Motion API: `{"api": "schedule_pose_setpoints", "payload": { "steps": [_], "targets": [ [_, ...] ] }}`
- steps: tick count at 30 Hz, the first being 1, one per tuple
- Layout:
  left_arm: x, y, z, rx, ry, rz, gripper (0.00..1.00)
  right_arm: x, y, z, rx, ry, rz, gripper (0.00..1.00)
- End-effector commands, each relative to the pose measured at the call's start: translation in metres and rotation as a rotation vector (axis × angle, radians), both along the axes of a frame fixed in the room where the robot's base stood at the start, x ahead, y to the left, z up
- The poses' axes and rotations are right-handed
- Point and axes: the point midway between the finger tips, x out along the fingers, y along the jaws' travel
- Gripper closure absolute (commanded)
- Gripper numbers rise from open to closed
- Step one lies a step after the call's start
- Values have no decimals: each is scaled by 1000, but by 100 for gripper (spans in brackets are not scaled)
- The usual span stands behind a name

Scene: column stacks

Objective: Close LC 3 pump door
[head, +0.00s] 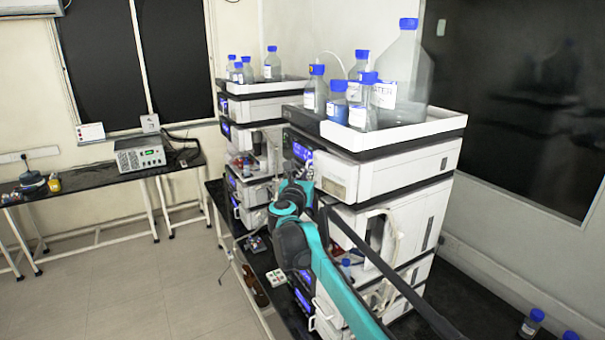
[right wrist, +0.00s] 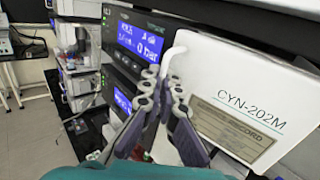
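The white pump door (right wrist: 245,75) fills the right of the right wrist view, marked "CYN-202M" with a record label. In the head view it is the pale front panel (head: 335,176) of the near stack's upper module. The door's rounded left edge is beside a lit blue display reading 0 bar (right wrist: 140,38). I cannot tell how far the door stands open. Contact is unclear. In the head view my right gripper (head: 302,172) is partly hidden by its wrist. My left gripper is out of view.
A white tray (head: 440,124) with blue-capped bottles tops the near stack. A second stack (head: 262,107) stands behind it. Small items lie on the black bench below my arm. A side table (head: 95,180) is at the left, with open floor before it.

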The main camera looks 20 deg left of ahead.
Motion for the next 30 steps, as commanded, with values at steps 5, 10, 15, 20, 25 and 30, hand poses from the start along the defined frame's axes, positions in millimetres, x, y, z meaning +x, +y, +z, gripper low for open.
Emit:
{"api": "schedule_pose_setpoints", "payload": {
  "steps": [5, 10, 15, 20, 25, 30],
  "targets": [
    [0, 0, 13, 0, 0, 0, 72, 14, -3, 3, -2, -1, -97, 100],
    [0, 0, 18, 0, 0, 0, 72, 21, -8, 2, -2, -2, -156, 100],
    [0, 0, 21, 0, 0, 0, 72, 25, -10, 1, -3, -2, -185, 100],
    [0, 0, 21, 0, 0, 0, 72, 26, -11, 1, -3, -2, -192, 100],
    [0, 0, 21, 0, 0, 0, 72, 26, -11, 2, -3, -3, -192, 100],
    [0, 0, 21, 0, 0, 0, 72, 26, -11, 2, -3, -3, -192, 86]
  ]
}}
